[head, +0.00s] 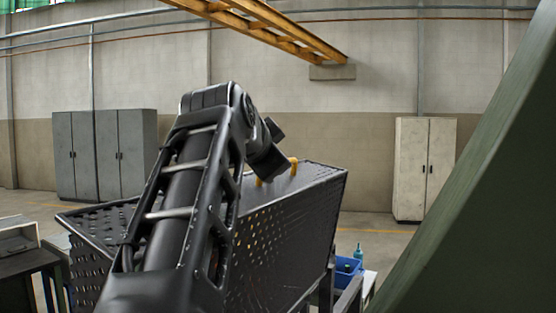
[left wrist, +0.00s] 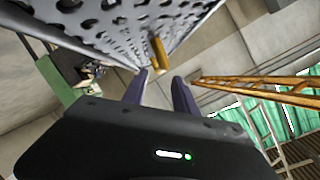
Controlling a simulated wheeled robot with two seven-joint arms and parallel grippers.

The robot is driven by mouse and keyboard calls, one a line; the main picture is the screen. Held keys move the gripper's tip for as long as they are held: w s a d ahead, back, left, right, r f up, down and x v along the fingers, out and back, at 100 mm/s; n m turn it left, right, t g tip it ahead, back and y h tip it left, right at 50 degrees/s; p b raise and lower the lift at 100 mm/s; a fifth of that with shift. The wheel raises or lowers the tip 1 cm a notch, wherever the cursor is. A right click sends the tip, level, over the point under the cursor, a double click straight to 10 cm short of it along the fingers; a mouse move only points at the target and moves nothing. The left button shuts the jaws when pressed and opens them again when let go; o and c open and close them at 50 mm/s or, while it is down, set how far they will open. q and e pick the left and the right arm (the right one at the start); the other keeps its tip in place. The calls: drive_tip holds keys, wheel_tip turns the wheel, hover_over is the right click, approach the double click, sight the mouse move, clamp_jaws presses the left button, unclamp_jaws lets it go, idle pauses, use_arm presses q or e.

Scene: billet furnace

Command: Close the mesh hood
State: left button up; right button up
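The mesh hood (head: 290,225) is a black perforated metal panel, standing raised and tilted in the middle of the head view. A yellow handle (head: 293,166) sits at its top edge, partly hidden behind my left gripper (head: 268,155). In the left wrist view the hood's perforated face (left wrist: 125,25) fills the top, and the yellow handle (left wrist: 158,50) shows just beyond the fingertips. My left gripper (left wrist: 159,77) is open, its two fingers apart with nothing visible between them. My left arm hides part of the hood. My right gripper is in neither view.
A perforated black part (head: 85,228) extends left of my arm. A large green slanted surface (head: 480,200) blocks the right side. A blue bin (head: 347,268) with a bottle stands low behind the hood. Grey cabinets (head: 105,155) and a pale cabinet (head: 424,168) line the far wall.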

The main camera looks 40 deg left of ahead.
use_arm(q)
drive_tip(key=p+x, duration=0.1)
drive_tip(key=x, duration=0.4)
drive_tip(key=shift+w+f, duration=0.1)
drive_tip(key=shift+w, duration=0.1)
clamp_jaws()
idle(1.2)
